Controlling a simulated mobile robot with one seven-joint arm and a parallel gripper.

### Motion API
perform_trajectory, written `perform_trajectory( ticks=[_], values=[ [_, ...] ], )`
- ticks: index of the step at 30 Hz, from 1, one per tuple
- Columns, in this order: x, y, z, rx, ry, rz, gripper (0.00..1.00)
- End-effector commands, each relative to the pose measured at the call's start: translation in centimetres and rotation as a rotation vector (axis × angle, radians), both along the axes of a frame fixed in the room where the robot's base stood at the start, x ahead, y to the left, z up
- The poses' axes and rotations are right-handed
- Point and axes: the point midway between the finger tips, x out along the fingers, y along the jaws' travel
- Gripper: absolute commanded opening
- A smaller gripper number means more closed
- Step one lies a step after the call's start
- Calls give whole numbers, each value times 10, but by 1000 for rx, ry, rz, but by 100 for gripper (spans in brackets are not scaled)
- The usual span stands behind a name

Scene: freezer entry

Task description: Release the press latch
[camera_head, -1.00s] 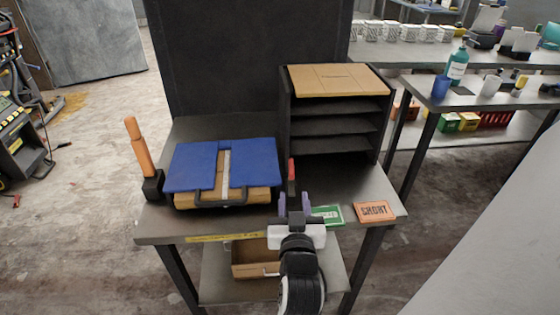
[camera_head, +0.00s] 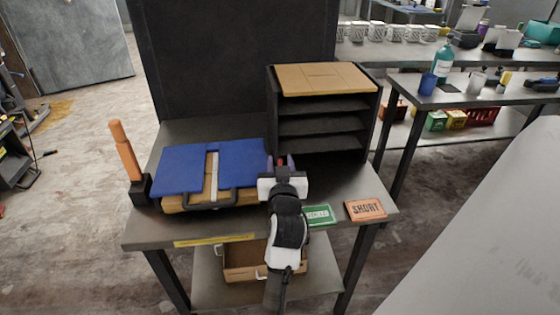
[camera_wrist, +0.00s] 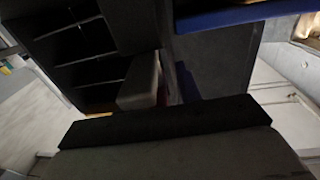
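The press has a blue two-part top (camera_head: 232,166) over a tan layer, with a pale strip down its middle and dark handles at the front. An upright orange handle (camera_head: 124,150) stands in a black base at its left. A small red tip (camera_head: 281,161) shows just right of the press; it looks like the latch lever, its lower part hidden behind my gripper. Contact cannot be made out. The wrist view is dark and does not show the latch clearly.
A black shelf rack (camera_head: 322,122) with a tan top stands close behind and right of my gripper. A green card (camera_head: 318,214) and an orange "SHORT" card (camera_head: 365,209) lie at the front right. An open tan drawer or box (camera_head: 262,262) is below the tabletop.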

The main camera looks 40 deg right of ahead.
Motion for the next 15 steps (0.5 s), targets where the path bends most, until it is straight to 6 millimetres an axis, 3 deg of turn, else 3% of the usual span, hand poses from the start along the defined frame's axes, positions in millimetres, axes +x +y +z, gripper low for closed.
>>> perform_trajectory(
  ticks=[9, 15],
  values=[
    [2, -1, 0, -1, 1, 0, 35],
    [2, -1, 0, -1, 1, 0, 8]
  ],
)
